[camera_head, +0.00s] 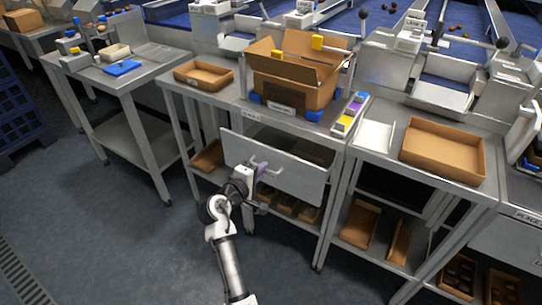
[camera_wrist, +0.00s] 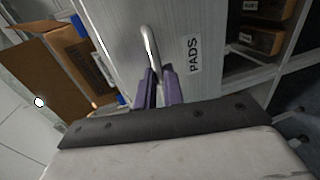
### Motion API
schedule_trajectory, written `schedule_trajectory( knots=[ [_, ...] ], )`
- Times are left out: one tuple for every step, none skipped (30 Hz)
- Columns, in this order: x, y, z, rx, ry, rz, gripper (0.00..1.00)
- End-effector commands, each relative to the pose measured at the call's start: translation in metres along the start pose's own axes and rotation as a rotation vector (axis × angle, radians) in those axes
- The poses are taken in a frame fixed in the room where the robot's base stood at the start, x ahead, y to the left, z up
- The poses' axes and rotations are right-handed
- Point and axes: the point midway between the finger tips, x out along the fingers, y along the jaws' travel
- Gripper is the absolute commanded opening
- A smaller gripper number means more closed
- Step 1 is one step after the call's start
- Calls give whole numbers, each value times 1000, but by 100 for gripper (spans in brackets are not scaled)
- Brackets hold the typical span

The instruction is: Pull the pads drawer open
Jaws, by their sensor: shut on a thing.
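The pads drawer (camera_head: 301,182) is a grey metal drawer under the middle bench, and its front stands out from the bench with a dark gap behind its top edge. In the wrist view its front (camera_wrist: 178,22) carries a label (camera_wrist: 194,55) reading PADS and a bent metal handle (camera_wrist: 148,42). My gripper (camera_head: 262,168) is at the drawer front. In the wrist view its purple fingers (camera_wrist: 159,84) are closed around the lower part of the handle. The fingertips hide part of the handle.
An open cardboard box (camera_head: 290,95) stands on the bench top (camera_head: 232,98) above the drawer, beside a shallow brown tray (camera_head: 203,75). Brown boxes sit on the shelf below. Another brown tray (camera_head: 443,150) is on the right bench. The floor (camera_head: 120,230) to the left is clear.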

Motion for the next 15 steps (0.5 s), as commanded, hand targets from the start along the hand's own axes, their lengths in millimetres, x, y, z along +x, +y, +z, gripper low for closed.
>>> schedule_trajectory(
  knots=[
    [-15, -2, -1, -4, 4, -3, 0],
    [-23, -4, 0, -3, 3, -2, 0],
    [-34, -6, -1, -4, 4, -3, 0],
    [-41, -8, -1, -4, 4, -2, 0],
    [-48, -9, 0, -3, 4, -2, 0],
    [-58, -11, 0, -3, 3, -3, 0],
    [-65, -12, 0, -3, 3, -1, 0],
    [-72, -14, 0, -3, 3, -2, 0],
    [-81, -16, 0, -3, 3, -2, 0],
    [-87, -17, 0, -2, 3, -1, 0],
    [-92, -18, 0, -2, 3, -2, 0],
    [-100, -20, 0, -3, 2, -2, 0],
    [-105, -21, 0, -2, 3, -1, 0],
    [-110, -22, 0, -2, 3, -1, 0],
    [-115, -23, 0, -2, 2, -1, 0]
  ],
)
